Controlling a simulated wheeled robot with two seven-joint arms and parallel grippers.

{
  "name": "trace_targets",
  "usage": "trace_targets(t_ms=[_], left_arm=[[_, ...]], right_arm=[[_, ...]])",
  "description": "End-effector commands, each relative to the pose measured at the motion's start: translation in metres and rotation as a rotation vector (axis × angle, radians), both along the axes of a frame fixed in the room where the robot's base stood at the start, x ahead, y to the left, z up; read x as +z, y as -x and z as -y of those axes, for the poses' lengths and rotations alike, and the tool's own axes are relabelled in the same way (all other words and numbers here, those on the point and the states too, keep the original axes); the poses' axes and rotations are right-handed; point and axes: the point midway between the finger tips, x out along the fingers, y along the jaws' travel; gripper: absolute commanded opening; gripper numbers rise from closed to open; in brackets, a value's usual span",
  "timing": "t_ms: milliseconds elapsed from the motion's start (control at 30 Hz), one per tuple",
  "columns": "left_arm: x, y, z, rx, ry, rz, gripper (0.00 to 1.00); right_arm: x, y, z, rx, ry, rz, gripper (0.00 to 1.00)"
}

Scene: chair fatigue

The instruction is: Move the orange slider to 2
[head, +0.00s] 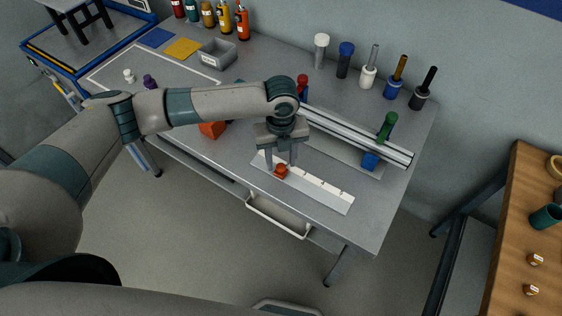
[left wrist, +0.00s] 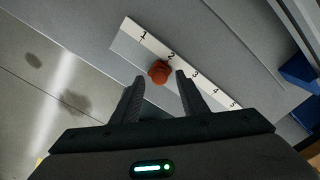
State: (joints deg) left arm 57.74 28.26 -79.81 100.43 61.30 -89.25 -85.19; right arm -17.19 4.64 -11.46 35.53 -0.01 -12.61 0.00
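The orange slider (head: 281,171) sits on a white strip (head: 325,193) on the grey workbench, toward the strip's left end in the head view. In the left wrist view, the slider (left wrist: 160,72) lies beside the mark 2 on the numbered strip (left wrist: 206,84), which reads 1 to 5. My left gripper (head: 281,164) points down over the strip. In the left wrist view its fingers (left wrist: 160,77) are apart, one on each side of the slider, with visible gaps. The gripper hides part of the strip's back edge in the head view. My right gripper is not in view.
A metal rail (head: 360,138) with a green-handled part (head: 387,126) and a blue block (head: 370,160) lies behind the strip. An orange block (head: 212,129) is left of the gripper. A grey bin (head: 217,54) and several tools stand farther back.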

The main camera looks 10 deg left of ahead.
Motion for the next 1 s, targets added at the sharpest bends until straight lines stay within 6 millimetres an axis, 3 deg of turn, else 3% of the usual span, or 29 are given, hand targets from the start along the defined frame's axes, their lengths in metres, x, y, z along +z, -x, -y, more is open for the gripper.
trace_targets(t_ms=[167,700,1000], left_arm=[[0.025,-0.001,0.0,0.0,0.0,0.004,0.4],[0.13,-0.001,0.0,-0.001,0.0,0.004,0.4],[0.159,0.0,0.0,0.0,0.0,0.001,0.4]], right_arm=[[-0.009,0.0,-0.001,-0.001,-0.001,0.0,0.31],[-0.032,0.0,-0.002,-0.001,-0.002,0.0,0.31],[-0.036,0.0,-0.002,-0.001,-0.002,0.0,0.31]])
